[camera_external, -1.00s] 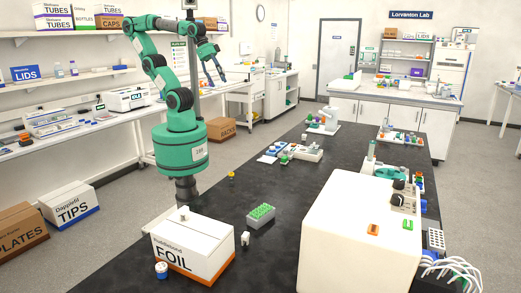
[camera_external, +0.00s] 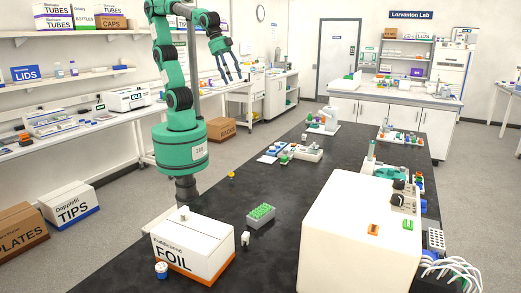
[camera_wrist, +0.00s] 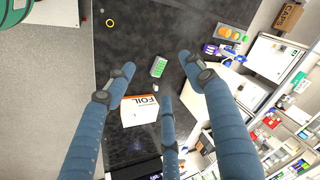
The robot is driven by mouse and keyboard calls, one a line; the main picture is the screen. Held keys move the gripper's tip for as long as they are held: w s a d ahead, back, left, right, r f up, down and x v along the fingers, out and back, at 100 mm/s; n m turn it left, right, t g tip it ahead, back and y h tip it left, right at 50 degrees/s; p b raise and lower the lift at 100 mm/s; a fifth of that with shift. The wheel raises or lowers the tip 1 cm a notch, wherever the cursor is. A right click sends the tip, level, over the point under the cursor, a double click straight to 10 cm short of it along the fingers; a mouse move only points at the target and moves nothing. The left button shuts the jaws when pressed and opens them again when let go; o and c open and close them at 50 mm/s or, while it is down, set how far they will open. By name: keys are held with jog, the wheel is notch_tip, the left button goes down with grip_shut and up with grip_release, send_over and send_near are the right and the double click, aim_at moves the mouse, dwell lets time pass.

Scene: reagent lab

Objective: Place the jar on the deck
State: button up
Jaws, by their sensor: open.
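A small white jar with a blue lid (camera_external: 161,270) stands on the dark bench at the front left, before the FOIL box. A smaller white container (camera_external: 245,238) stands right of that box; I cannot tell which of the two the task means. The deck is not clearly identifiable; a low white device with a platform (camera_external: 302,153) sits mid-bench. My gripper (camera_external: 232,77) is open and empty, high above the bench's left side, well away from both containers. In the wrist view its blue fingers (camera_wrist: 157,66) are spread over the bench far below.
The FOIL box (camera_external: 193,248), a green-topped tube rack (camera_external: 261,215) and a yellow ring-like item (camera_external: 231,175) are on the bench. A large white machine (camera_external: 350,235) fills the front right. Bare black bench (camera_external: 240,195) lies between rack and devices.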

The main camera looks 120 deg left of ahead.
jog(key=w+d+f+m, duration=0.4)
jog(key=w+d+m, duration=0.15)
jog(key=d, duration=0.55)
jog(key=w+d+f+m+p, duration=0.1)
jog(key=w+d+f+m, duration=0.4)
jog(key=d, duration=0.6)
jog(key=w+d+f+m, duration=0.2)
jog(key=w+d+m, duration=0.2)
jog(key=w+d, duration=0.5)
jog(key=s+d+f+m, duration=0.2)
jog(key=d+f+m, duration=0.2)
jog(key=d+f, duration=0.5)
jog(key=s+d+f+m, duration=0.1)
jog(key=d+f+m, duration=0.3)
jog(key=d, duration=0.9)
jog(key=s+d+f+m, duration=0.2)
jog(key=s+d+f, duration=0.2)
jog(key=d+f, duration=0.3)
jog(key=s+d+f+m+p, duration=0.1)
jog(key=s+d+f+m, duration=0.2)
jog(key=d+f, duration=0.5)
jog(key=shift+s+f, duration=0.4)
jog(key=shift+s, duration=0.4)
jog(key=shift+w+d+f+m, duration=0.1)
jog(key=shift+f+m, duration=0.05)
jog(key=shift+m, duration=0.1)
send_over(159, 265)
jog(key=s, duration=0.2)
jog(key=shift+d+f, duration=0.1)
jog(key=shift+f, duration=3.75)
